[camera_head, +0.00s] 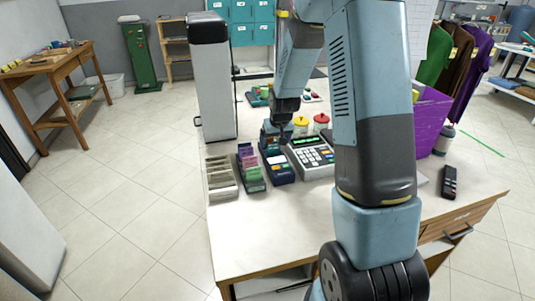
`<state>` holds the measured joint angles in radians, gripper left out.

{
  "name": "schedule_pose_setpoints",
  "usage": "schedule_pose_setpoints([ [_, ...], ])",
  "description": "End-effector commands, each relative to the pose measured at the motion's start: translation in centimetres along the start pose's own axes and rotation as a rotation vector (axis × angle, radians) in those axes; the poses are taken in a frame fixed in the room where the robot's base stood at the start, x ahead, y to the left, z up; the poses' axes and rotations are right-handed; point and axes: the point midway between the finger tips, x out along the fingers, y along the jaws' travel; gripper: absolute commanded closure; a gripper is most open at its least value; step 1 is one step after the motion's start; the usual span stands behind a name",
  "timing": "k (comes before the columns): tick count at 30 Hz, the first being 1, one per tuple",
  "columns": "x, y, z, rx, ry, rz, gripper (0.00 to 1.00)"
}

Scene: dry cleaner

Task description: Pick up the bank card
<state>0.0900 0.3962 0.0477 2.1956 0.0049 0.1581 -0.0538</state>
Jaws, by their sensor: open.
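My gripper (272,147) points down over the counter, just behind a small dark blue device like a card terminal (281,174). It is small in the picture and partly merges with the dark things around it; it reads as open, with nothing visible held. A pale patch shows on top of the device, but I cannot tell whether it is a screen or a card. I cannot make out the bank card for certain. My arm hides part of the counter's middle and right.
The counter's front left is clear.

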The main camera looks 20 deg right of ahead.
Motion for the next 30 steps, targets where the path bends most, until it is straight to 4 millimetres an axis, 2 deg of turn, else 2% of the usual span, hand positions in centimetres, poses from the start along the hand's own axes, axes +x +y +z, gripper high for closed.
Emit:
schedule_pose_setpoints([
  [3, 1.7, -0.1, 0.1, -0.001, -0.003, 0.000, 0.13],
  [7, 2.9, -0.1, 0.0, -0.001, -0.001, 0.000, 0.13],
  [18, 3.4, 0.0, 0.0, 0.000, 0.000, 0.000, 0.14],
  [30, 3.4, 0.0, 0.0, 0.000, 0.000, 0.000, 0.52],
])
